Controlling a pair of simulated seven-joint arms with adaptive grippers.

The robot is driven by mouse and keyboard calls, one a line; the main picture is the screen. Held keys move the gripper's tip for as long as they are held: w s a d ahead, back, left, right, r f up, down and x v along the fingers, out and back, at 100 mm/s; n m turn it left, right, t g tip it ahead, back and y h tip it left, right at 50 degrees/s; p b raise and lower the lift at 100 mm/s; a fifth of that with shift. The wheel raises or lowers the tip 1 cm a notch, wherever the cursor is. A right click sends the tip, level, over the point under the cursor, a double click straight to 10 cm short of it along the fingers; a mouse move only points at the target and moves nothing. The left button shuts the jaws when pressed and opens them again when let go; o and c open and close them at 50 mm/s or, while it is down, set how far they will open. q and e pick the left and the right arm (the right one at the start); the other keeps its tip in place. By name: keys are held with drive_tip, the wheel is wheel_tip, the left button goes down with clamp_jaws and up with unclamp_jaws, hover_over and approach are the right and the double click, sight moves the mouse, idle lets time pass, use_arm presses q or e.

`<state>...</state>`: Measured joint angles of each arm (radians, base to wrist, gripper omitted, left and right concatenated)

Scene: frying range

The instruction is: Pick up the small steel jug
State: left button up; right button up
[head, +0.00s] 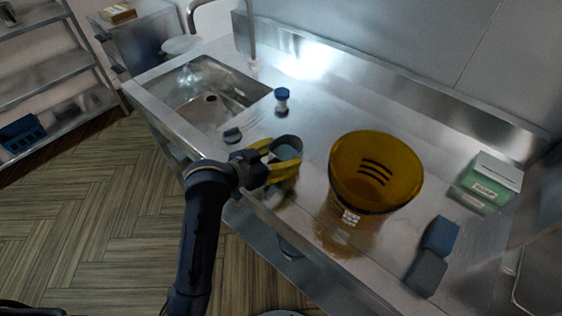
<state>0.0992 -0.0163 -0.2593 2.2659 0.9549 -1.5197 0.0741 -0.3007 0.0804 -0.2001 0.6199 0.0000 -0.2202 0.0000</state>
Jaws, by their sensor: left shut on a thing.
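The small steel jug (287,147) is a grey metal cylinder with an open top near the front edge of the steel counter. My left gripper (279,162) has yellow fingers and is shut on the jug, with a finger on either side of its body. The fingers hide part of the jug's side. I cannot tell whether its base touches the counter. My right gripper does not show.
An amber bucket (397,172) stands just right of the jug. A sink (196,92), green-and-white box (488,181) and blue-grey sponges (440,236) are farther off.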

use_arm(q)
drive_tip(key=shift+r, duration=0.1)
drive_tip(key=shift+c, duration=0.4)
wheel_tip(320, 180, up, 20)
idle(0.6)
idle(0.7)
